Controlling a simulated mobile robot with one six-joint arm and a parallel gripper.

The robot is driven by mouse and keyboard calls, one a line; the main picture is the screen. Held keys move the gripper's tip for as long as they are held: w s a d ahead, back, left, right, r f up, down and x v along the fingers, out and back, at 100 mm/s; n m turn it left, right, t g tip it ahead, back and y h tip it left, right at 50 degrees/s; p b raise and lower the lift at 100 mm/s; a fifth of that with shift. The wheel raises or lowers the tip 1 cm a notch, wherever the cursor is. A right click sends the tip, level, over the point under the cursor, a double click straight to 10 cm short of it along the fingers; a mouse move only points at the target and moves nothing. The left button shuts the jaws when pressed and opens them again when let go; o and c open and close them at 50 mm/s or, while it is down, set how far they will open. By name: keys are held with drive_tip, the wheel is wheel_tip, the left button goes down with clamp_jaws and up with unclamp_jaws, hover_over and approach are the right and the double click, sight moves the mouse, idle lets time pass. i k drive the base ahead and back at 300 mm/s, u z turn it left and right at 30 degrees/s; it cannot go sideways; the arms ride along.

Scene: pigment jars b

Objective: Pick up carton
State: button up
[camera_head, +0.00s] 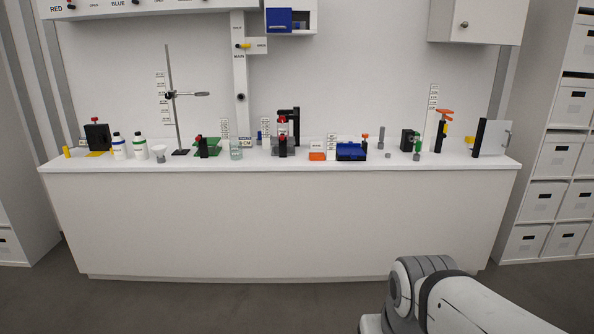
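No thing on the white counter (290,215) can be clearly told as a carton at this size. A small white box-like thing with an orange lower part (316,156) stands near the middle of the counter, left of a blue tray-like box (351,151). I cannot tell whether it is the carton. Only a part of my own arm shows at the bottom right, in front of the counter and apart from it. My gripper is out of view.
Two white bottles (139,147), a ring stand (174,110), a glass beaker (236,150) and several small devices line the counter. A shelf unit with white boxes (543,200) stands at the right. The floor (230,308) before the counter looks clear.

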sight(314, 144)
drive_tip(key=i, duration=1.45)
drive_tip(key=u, duration=0.4)
drive_tip(key=i, duration=2.35)
drive_tip(key=z, duration=0.75)
drive_tip(key=k, duration=0.9)
drive_tip(key=z, duration=0.25)
drive_tip(key=i, duration=0.4)
drive_tip(key=u, duration=0.15)
